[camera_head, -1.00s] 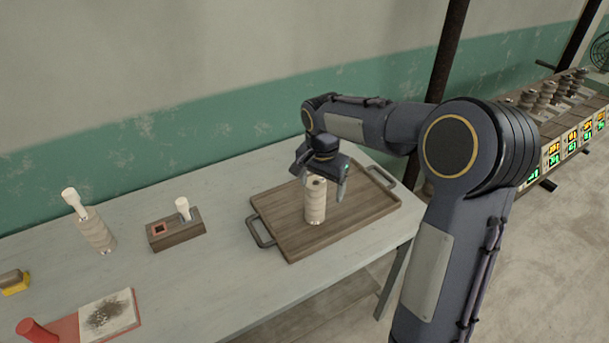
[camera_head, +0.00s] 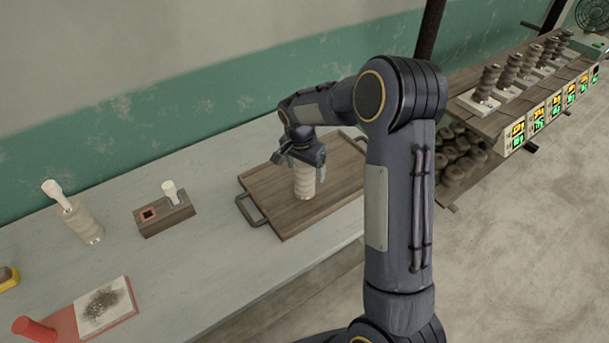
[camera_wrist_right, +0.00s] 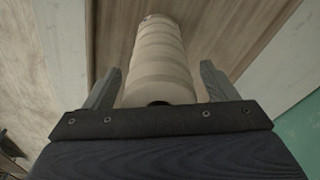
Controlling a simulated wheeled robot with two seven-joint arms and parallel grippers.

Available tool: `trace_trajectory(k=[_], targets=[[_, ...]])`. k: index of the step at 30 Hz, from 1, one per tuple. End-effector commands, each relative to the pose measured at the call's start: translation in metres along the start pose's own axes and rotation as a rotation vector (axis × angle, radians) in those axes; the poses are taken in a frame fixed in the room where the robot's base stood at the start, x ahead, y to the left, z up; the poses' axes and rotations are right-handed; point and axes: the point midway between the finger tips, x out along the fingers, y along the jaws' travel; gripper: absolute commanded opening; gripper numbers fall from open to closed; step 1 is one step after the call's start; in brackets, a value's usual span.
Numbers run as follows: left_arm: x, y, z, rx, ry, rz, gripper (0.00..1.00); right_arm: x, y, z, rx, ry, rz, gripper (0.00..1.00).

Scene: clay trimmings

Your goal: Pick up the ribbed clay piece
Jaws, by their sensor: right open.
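The ribbed clay piece (camera_head: 304,183) is a pale, ringed cylinder standing upright on the wooden tray (camera_head: 272,191). My right gripper (camera_head: 299,166) is directly above it, pointing down, with its fingers around the top. In the right wrist view the clay piece (camera_wrist_right: 160,62) lies between the two open fingers of the gripper (camera_wrist_right: 162,72), with a visible gap on each side. A dark hole shows in its near end. My left gripper is not in view.
A wooden block (camera_head: 157,222) with a white-topped tool and a red-edged pad (camera_head: 118,318) are nearby. A rack with similar ribbed pieces (camera_head: 508,70) stands at right.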

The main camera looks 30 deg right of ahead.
Motion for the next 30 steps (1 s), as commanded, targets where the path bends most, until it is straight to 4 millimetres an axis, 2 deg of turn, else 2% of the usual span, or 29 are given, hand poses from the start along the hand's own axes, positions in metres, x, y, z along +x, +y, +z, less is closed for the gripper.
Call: trace_trajectory(k=[4, 19, 30], targets=[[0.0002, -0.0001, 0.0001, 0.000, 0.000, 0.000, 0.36, 0.0000, 0.0000, 0.0002, 0.000, 0.000, 0.000, 0.79], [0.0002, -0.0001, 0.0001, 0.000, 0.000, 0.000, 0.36, -0.0005, 0.0000, 0.0002, -0.001, 0.000, 0.000, 0.14], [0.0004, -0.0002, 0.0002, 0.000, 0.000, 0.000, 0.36, -0.0058, -0.0008, -0.0009, 0.000, 0.001, -0.002, 0.12]])
